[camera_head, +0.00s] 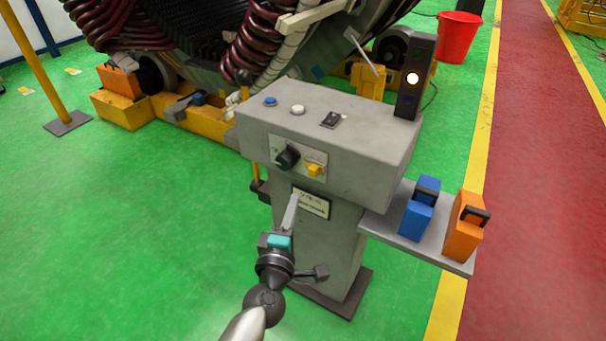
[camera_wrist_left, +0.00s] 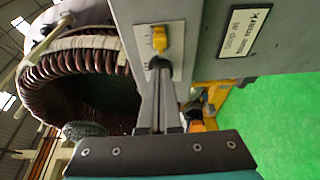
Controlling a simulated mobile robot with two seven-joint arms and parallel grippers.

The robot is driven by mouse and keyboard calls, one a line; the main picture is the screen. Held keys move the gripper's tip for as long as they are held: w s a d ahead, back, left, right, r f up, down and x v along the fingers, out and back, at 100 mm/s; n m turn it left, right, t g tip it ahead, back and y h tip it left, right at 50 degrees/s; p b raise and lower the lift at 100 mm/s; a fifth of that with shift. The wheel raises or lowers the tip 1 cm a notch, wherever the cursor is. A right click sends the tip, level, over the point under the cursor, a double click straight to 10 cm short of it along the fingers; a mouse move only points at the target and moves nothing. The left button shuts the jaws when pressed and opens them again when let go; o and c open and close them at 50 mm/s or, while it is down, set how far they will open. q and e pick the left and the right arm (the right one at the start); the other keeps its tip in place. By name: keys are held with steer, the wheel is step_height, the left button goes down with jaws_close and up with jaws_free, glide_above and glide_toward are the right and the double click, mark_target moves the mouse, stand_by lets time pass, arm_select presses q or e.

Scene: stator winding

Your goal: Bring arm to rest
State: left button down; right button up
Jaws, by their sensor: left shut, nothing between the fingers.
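My left gripper (camera_head: 293,198) reaches up from the bottom of the head view, in front of the grey control console (camera_head: 390,160). Its fingers are shut and empty, and their tips lie just below the console's panel with a black knob (camera_head: 287,157) and a yellow switch (camera_head: 315,169). In the left wrist view the closed fingertips (camera_wrist_left: 160,64) appear just under the yellow switch (camera_wrist_left: 159,39). I cannot tell the exact gap in depth, but in the head view the tips look apart from the switch. My right gripper is in neither view.
A side shelf (camera_head: 380,228) holds a blue block (camera_head: 418,215) and an orange block (camera_head: 463,235). A signal box with a lit lamp (camera_head: 413,78) stands on the console. The large stator (camera_head: 190,40) is behind. Green floor (camera_head: 120,230) at left is clear.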

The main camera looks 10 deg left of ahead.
arm_select(q)
steer(key=s+a+f+m+g+p, duration=0.1)
steer(key=s+f+m+g, duration=0.3)
steer(key=f, duration=0.5)
steer(key=s+a+f+m+g+h, duration=0.1)
steer(key=s+f+m+g, duration=0.1)
steer(key=s+f+m, duration=0.55)
steer(key=s+a+f+m+g+p, duration=0.1)
steer(key=s+f+g, duration=0.25)
steer(key=f, duration=0.65)
steer(key=s+a+f+m+g+y, duration=0.1)
steer(key=s+a+f+m+g, duration=0.2)
steer(key=s, duration=0.8)
steer(key=s+a+f+m+g+y+p, duration=0.1)
steer(key=s+a+f+m+g, duration=0.2)
steer(key=s, duration=0.9)
steer(key=a+f+m, duration=0.1)
steer(key=a+f, duration=0.2)
steer(key=f, duration=0.2)
steer(key=shift+a+m, duration=0.35)
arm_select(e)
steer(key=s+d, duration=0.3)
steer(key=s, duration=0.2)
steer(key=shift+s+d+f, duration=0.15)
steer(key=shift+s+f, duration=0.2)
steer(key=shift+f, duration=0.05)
arm_select(q)
steer(key=c, duration=1.6)
jaws_free()
steer(key=shift+f, duration=0.1)
